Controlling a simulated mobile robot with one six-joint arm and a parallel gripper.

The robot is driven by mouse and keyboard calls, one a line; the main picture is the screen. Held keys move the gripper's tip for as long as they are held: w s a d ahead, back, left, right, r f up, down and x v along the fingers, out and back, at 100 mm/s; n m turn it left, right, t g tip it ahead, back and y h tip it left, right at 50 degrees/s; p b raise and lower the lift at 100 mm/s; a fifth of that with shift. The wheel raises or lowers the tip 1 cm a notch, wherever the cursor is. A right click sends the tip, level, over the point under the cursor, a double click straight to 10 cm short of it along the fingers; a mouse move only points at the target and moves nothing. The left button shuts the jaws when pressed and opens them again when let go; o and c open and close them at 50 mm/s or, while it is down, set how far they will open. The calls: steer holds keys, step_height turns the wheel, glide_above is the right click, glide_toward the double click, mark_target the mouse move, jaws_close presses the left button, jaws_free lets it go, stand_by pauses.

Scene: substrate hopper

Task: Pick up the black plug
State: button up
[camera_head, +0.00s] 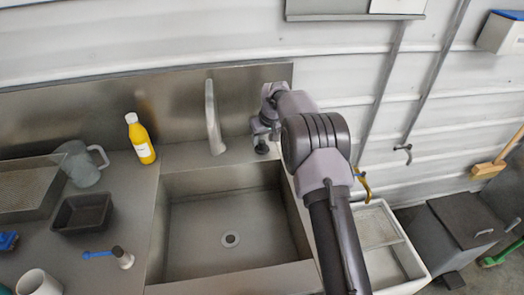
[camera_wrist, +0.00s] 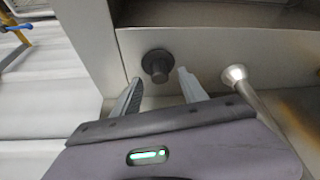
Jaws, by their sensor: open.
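The black plug (camera_wrist: 155,64) is a round, dark disc with a thick stub. It sits on the steel ledge behind the sink basin, and in the head view it shows as a small dark shape (camera_head: 262,148) just below my gripper (camera_head: 264,128). In the wrist view my gripper (camera_wrist: 160,76) has its two grey fingers apart, one on each side of the plug's stub. The fingers look empty, and I cannot tell whether either touches the plug. No part of the plug's top is hidden by the fingers in the wrist view.
The tap (camera_head: 213,118) stands left of the plug, with its base close to my right finger in the wrist view (camera_wrist: 236,76). The sink basin (camera_head: 190,235) is empty. A yellow bottle (camera_head: 140,140) stands left, and a steel backsplash (camera_head: 180,100) rises behind.

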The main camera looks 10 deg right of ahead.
steer(key=x, duration=0.2)
steer(key=shift+w+f, duration=0.1)
steer(key=shift+f, duration=0.2)
steer(key=shift+r, duration=0.1)
jaws_close()
steer(key=shift+r, duration=0.15)
steer(key=shift+r, duration=0.35)
step_height(320, 180, up, 3)
steer(key=shift+f+p, duration=0.1)
steer(key=shift+p, duration=0.85)
steer(key=s+d+r, duration=0.1)
steer(key=s+d, duration=0.3)
steer(key=s, duration=1.1)
steer(key=shift+s+p, duration=0.25)
steer(key=shift+p, duration=0.2)
